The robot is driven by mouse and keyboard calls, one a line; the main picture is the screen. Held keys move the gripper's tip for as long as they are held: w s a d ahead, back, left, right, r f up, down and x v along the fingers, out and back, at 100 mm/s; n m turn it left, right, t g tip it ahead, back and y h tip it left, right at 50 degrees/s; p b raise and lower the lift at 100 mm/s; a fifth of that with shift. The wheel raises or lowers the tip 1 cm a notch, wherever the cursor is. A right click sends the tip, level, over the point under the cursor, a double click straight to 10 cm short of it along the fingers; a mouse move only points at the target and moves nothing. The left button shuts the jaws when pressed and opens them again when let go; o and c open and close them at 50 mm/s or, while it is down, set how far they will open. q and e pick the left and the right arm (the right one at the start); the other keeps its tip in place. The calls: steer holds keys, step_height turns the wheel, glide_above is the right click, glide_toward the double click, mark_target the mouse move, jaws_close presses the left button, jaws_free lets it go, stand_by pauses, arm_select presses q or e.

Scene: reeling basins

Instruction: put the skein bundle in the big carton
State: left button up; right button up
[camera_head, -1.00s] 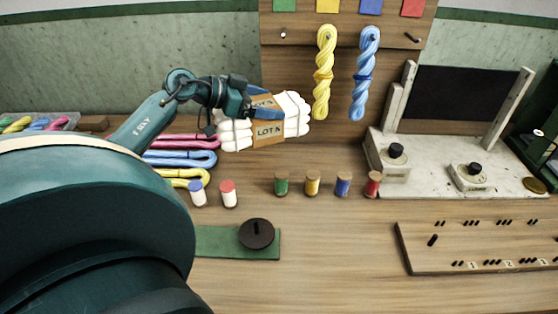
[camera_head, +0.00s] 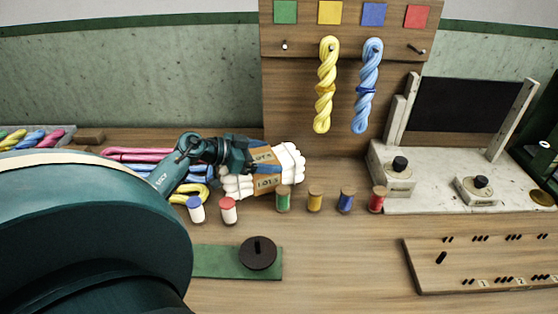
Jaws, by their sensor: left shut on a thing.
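My right gripper is not in view. The big carton is not in view.
Spools in green (camera_head: 283,199), yellow (camera_head: 315,200), blue (camera_head: 346,201) and red (camera_head: 377,200) stand close in front. Two white bottles (camera_head: 228,211) stand left of them. Yellow (camera_head: 326,85) and blue (camera_head: 367,86) skeins hang on the board behind.

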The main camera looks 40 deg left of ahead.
mark_target(281, 153)
arm_select(q)
steer(key=shift+w+f, duration=0.1)
steer(key=shift+f, duration=0.1)
steer(key=w, duration=0.1)
steer(key=w+d, duration=0.2)
steer(key=shift+w, duration=0.35)
steer(key=shift+f, duration=0.55)
steer(key=shift+s+a+f, duration=0.1)
steer(key=o, duration=1)
steer(key=shift+f, duration=0.2)
steer(key=o, duration=0.3)
steer(key=shift+r, duration=0.1)
